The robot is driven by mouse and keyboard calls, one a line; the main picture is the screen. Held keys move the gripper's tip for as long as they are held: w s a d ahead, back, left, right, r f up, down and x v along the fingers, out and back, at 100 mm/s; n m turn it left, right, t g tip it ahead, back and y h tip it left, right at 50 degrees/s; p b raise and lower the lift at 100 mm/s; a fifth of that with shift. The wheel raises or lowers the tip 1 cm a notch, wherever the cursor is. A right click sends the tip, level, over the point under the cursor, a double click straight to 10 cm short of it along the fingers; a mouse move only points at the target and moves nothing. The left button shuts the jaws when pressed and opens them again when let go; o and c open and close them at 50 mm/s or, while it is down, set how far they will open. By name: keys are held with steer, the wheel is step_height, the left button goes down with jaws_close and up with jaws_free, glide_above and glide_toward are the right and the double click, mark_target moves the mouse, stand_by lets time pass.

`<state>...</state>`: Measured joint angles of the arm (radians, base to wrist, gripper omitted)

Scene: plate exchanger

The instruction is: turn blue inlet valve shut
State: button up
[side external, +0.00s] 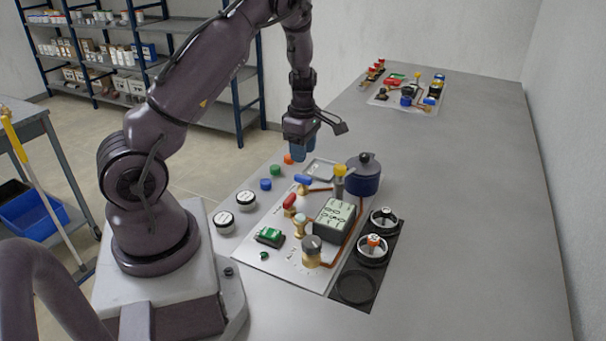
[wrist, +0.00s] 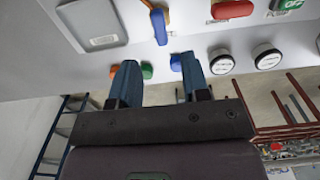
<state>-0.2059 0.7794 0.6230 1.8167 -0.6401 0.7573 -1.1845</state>
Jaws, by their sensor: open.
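The blue inlet valve has a blue lever handle (side external: 303,179) on a brass body, at the back left part of the white board (side external: 290,262). In the wrist view the blue handle (wrist: 158,27) lies beyond my fingertips, near the top centre. My gripper (side external: 304,154) is open and empty, in the air above the back left of the board, apart from the handle. Its two blue fingers (wrist: 159,67) point up in the wrist view. The red-handled valve (side external: 290,201) stands in front of the blue one and also shows in the wrist view (wrist: 232,9).
A boxy plate exchanger (side external: 335,220) sits mid-board. Small coloured caps (side external: 265,184) and white gauges (side external: 246,200) lie left. A black mat (side external: 358,288) with round handwheels is right.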

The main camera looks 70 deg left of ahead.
mark_target(303, 176)
step_height(303, 176, down, 8)
steer(key=shift+r, duration=0.25)
jaws_close()
